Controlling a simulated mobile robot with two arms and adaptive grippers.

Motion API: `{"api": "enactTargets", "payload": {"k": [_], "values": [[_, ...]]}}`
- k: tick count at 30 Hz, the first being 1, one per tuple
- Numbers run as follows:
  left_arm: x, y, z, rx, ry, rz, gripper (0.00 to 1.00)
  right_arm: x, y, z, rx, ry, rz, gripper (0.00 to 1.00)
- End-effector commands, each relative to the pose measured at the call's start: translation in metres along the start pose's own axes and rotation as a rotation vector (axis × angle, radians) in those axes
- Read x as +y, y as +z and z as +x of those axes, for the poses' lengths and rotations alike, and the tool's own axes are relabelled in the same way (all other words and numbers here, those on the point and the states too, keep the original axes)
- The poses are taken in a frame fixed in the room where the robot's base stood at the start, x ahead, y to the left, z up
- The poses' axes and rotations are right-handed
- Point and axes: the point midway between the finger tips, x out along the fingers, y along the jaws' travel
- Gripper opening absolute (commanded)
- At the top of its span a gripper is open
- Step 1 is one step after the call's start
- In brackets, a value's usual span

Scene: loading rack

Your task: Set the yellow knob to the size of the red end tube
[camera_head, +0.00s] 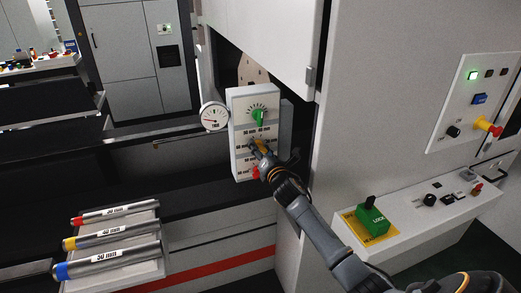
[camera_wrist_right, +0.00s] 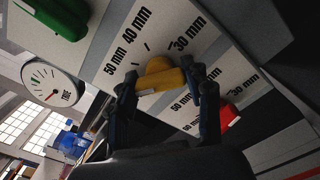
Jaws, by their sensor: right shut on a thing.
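The yellow knob (camera_head: 262,144) is the middle knob on the grey panel (camera_head: 239,120). My right gripper (camera_head: 257,149) is shut on it, and the wrist view shows a finger on each side of the yellow knob (camera_wrist_right: 158,76). Labels 50 mm, 40 mm and 30 mm surround it; the fingers partly hide it, and I cannot tell exactly which label it points to. The red end tube (camera_head: 115,213) lies uppermost on the rack at lower left, and its small label appears to read 30 mm. My left gripper is not in view.
A green knob (camera_head: 259,117) sits above and a red knob (camera_head: 255,172) below. A round gauge (camera_head: 213,116) is at the panel's left. Yellow end (camera_head: 112,231) and blue end (camera_head: 107,259) tubes lie below the red one. A white cabinet (camera_head: 370,120) stands right.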

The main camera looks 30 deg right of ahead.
Motion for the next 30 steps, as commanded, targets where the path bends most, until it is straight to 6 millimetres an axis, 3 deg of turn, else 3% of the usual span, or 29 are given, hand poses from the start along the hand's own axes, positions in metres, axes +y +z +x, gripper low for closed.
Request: {"api": "enactTargets", "payload": {"k": [30], "values": [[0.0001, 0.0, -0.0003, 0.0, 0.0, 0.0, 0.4, -0.0003, 0.0002, 0.0002, -0.001, -0.001, 0.969, 0.19]]}}
